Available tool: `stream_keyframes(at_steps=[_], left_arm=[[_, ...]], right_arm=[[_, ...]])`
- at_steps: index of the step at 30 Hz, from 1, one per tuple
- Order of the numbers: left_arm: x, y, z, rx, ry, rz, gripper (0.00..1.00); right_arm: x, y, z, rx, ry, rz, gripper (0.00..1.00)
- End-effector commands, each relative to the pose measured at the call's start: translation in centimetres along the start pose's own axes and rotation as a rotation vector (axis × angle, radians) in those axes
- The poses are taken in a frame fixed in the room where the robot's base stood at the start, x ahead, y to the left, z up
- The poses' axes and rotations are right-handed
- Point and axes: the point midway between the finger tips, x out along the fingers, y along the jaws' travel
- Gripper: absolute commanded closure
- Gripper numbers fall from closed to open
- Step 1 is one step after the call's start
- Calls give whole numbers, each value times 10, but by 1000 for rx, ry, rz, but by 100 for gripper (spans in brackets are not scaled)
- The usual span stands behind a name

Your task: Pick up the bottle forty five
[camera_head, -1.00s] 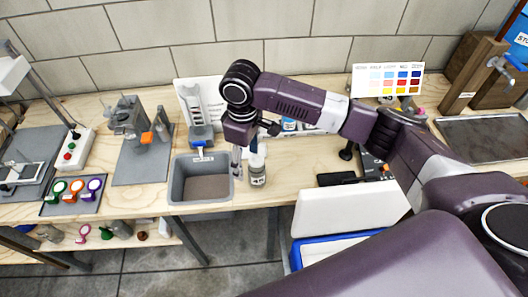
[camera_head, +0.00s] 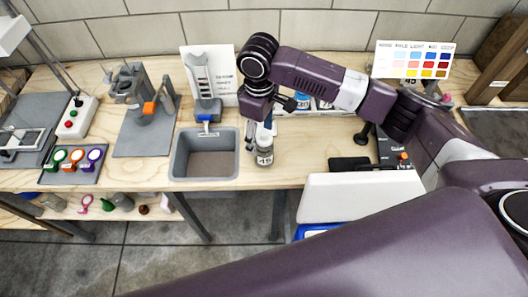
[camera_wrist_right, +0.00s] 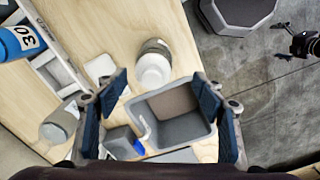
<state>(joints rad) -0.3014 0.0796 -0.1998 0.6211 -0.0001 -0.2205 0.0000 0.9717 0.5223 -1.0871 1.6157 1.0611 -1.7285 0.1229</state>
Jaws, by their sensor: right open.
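A clear bottle with a pale cap and a label (camera_head: 264,154) stands upright near the front edge of the wooden bench, just right of the grey sink. I cannot read its number. In the right wrist view this bottle (camera_wrist_right: 154,66) is seen from above, ahead of and roughly between the fingertips. My right gripper (camera_head: 252,132) is beside the bottle in the head view and partly overlaps its upper part. In the wrist view my right gripper (camera_wrist_right: 160,84) has its blue-padded fingers wide apart with nothing held. My left gripper is out of view.
The grey sink (camera_head: 178,176) lies left of the bottle. A blue bottle marked 30 (camera_wrist_right: 18,42) stands by a white rack, and another bottle (camera_wrist_right: 58,126) stands nearby. Bare bench lies right of the bottle.

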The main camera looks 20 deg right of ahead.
Motion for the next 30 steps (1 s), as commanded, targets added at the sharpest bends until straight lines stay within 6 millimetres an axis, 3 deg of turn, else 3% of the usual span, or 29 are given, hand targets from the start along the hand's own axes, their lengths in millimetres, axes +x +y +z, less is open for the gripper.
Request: stream_keyframes(at_steps=[15,24,30], left_arm=[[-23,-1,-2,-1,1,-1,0],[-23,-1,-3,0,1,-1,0],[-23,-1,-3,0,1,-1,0]], right_arm=[[64,8,7,0,-2,-1,37],[72,8,6,-1,1,1,37],[71,8,6,-1,0,1,58]])
